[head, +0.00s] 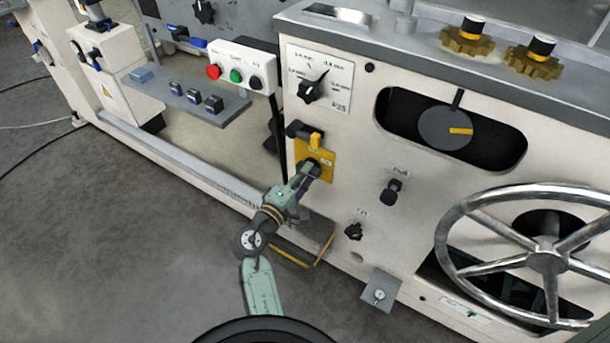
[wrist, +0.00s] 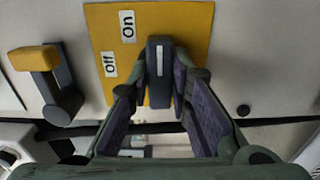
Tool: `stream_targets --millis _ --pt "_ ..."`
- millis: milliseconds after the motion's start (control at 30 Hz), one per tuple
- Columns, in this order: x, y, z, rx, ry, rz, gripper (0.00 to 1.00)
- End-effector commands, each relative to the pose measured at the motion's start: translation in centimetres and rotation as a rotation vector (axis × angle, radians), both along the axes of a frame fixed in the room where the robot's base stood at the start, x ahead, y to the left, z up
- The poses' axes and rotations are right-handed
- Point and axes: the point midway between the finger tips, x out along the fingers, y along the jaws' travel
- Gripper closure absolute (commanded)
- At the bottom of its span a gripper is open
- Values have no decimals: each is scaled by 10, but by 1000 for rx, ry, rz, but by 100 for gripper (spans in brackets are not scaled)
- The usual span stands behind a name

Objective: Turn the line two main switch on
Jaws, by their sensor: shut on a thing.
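A yellow plate (head: 326,158) with a dark switch handle is on the front of the cream machine in the head view. In the wrist view the yellow plate (wrist: 190,20) carries a label "On" (wrist: 127,26) and a label "Off" (wrist: 109,63), both left of the handle. The switch handle (wrist: 160,62) is dark with a pale line along it, upright in that picture. My gripper (wrist: 162,85) is shut on the handle, one finger on each side. In the head view my gripper (head: 312,170) covers most of the handle. I see no line number on the plate.
A dark lever with a yellow end (wrist: 34,58) sits close left of the plate in the wrist view. A thickness selector (head: 311,90) is above the plate, a large handwheel (head: 447,250) to the right. A button box (head: 240,70) is up left. Grey floor lies open at left.

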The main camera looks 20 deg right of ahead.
Motion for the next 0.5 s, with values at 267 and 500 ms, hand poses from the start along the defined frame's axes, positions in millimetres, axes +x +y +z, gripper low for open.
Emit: stream_targets --millis 267,500 --pt "1 -1 1 3 -5 1 100" --pt "0 0 1 2 -4 0 67"
